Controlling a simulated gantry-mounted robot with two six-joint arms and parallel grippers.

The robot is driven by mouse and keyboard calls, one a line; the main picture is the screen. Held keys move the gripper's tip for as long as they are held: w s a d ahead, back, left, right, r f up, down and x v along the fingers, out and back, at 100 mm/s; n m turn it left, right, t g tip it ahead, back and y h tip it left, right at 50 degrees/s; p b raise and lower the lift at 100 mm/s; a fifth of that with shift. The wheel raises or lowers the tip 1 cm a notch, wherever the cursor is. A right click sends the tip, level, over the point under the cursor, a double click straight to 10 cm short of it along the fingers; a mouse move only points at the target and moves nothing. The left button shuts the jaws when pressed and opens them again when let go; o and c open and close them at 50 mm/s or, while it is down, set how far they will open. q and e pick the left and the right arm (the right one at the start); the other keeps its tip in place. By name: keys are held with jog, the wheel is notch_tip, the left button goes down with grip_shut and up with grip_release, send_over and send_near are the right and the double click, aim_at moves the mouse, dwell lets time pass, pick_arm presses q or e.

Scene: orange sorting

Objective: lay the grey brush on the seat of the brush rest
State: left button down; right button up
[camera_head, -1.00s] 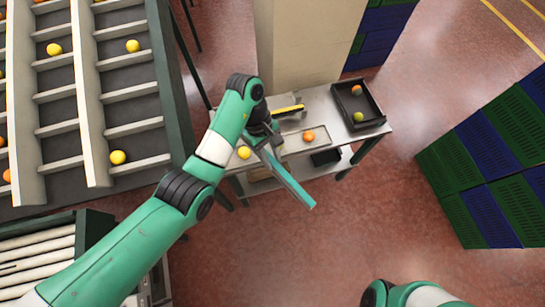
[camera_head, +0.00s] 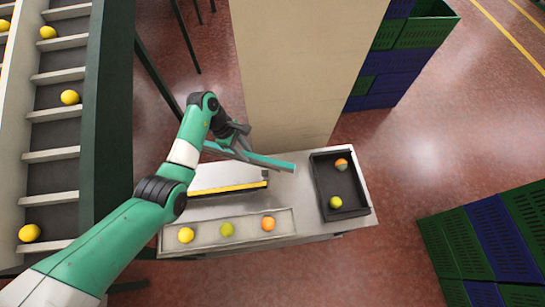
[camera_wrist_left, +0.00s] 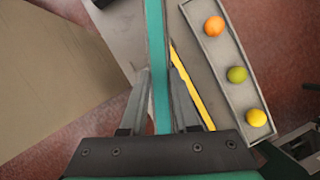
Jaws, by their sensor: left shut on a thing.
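My left gripper (camera_head: 240,146) is shut on the long brush (camera_head: 270,162), a straight bar with a teal upper face and grey sides. In the left wrist view the brush (camera_wrist_left: 157,60) runs lengthwise between the two fingers and away past the top edge. It is held above the back of the bench. What looks like the brush rest (camera_head: 228,187), a low piece with a yellow strip and dark end, stands on the bench nearer the camera than the brush. The yellow strip (camera_wrist_left: 190,88) lies right of the brush in the wrist view. My right gripper is out of view.
A pale shallow tray (camera_head: 205,246) with a yellow, a green and an orange fruit lies along the bench front. A black tray (camera_head: 345,213) with two fruits stands at the right end. A beige pillar (camera_head: 300,70) rises behind the bench. Sorting lanes stand left.

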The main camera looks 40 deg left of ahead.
pick_arm(q)
jog(key=s+a+f+n+t+y+b, duration=0.1)
jog(key=s+a+f+n+t+b, duration=0.25)
jog(key=a+f, duration=0.65)
jog(key=shift+n+g, duration=0.75)
jog(key=shift+g, duration=0.1)
jog(key=f+b, duration=0.3)
jog(key=b, duration=0.1)
jog(key=f+b, duration=0.2)
jog(key=shift+s+a+f, duration=0.35)
jog(key=shift+s, duration=0.05)
jog(key=shift+f, duration=0.25)
jog(key=shift+f+b, duration=0.4)
jog(key=shift+f, duration=0.05)
jog(key=shift+f+b, duration=0.4)
jog(key=shift+f, duration=0.15)
